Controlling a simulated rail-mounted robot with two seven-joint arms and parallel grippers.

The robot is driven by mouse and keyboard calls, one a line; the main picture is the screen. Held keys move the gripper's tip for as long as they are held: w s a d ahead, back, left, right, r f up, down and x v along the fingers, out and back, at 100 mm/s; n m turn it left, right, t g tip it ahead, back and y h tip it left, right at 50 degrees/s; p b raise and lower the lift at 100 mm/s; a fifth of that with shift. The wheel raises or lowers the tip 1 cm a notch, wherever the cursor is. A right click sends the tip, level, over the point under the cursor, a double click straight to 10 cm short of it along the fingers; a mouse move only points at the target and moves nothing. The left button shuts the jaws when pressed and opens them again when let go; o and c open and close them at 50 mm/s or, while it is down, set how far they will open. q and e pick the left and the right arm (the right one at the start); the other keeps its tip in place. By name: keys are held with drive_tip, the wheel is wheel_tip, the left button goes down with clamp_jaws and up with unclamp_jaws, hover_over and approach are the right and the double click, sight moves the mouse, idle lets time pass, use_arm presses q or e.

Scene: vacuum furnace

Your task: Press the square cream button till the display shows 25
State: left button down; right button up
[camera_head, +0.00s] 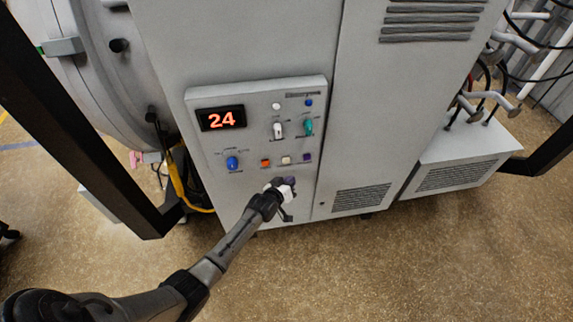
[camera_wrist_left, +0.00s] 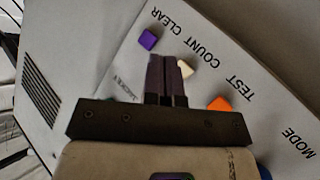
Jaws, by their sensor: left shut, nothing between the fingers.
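The display (camera_head: 221,118) on the control panel shows a red 24. The square cream button (camera_head: 285,160) sits between an orange and a purple button in the panel's lower row. In the left wrist view the cream button (camera_wrist_left: 185,67) is partly hidden behind my fingertips, near the label COUNT. My left gripper (camera_head: 289,182) is shut and empty, just below the cream button in the head view. In the left wrist view its closed fingers (camera_wrist_left: 167,60) point at the panel beside the button. I cannot tell whether they touch it. My right gripper is out of view.
The orange button (camera_head: 265,163) and purple button (camera_head: 307,157) are close on either side. A blue knob (camera_head: 232,163), a white switch (camera_head: 278,130) and a teal switch (camera_head: 308,127) stick out of the panel. Dark frame bars cross the left side and right edge.

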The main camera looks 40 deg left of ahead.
sight(286, 160)
use_arm(q)
drive_tip(key=shift+w+a+b, duration=1.5)
drive_tip(key=shift+w+a, duration=0.15)
drive_tip(key=shift+a, duration=0.3)
drive_tip(key=shift+w+a, duration=0.1)
drive_tip(key=shift+a, duration=0.05)
idle(0.7)
drive_tip(key=shift+w+a, duration=0.2)
drive_tip(key=shift+a+b, duration=0.1)
drive_tip(key=shift+b, duration=0.25)
idle(0.3)
